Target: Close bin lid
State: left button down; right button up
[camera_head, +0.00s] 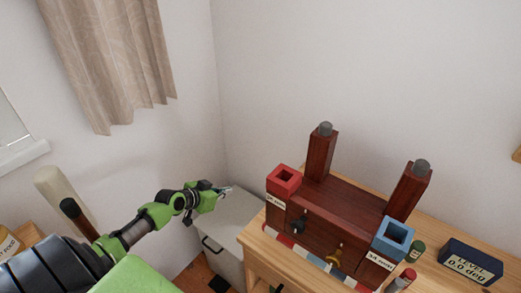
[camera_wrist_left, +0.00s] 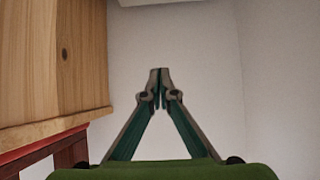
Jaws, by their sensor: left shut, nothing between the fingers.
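The bin (camera_head: 228,262) is a pale grey box in the corner, left of the wooden table. A black handle-like bar shows on its front and a dark pedal-like piece at its foot. Its pale lid (camera_head: 243,212) looks roughly level on top; I cannot tell whether it is fully down. My left gripper (camera_head: 226,190) is over the back left part of the lid, shut and empty; whether it touches the lid is unclear. In the left wrist view the fingertips (camera_wrist_left: 160,72) meet in front of a plain pale surface. My right gripper is out of view.
The wooden table (camera_head: 255,242) stands right of the bin and holds a dark red wooden block set (camera_head: 345,215) and a dark blue box (camera_head: 470,262). Walls close off the corner behind the bin. A curtain (camera_head: 115,60) hangs at upper left.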

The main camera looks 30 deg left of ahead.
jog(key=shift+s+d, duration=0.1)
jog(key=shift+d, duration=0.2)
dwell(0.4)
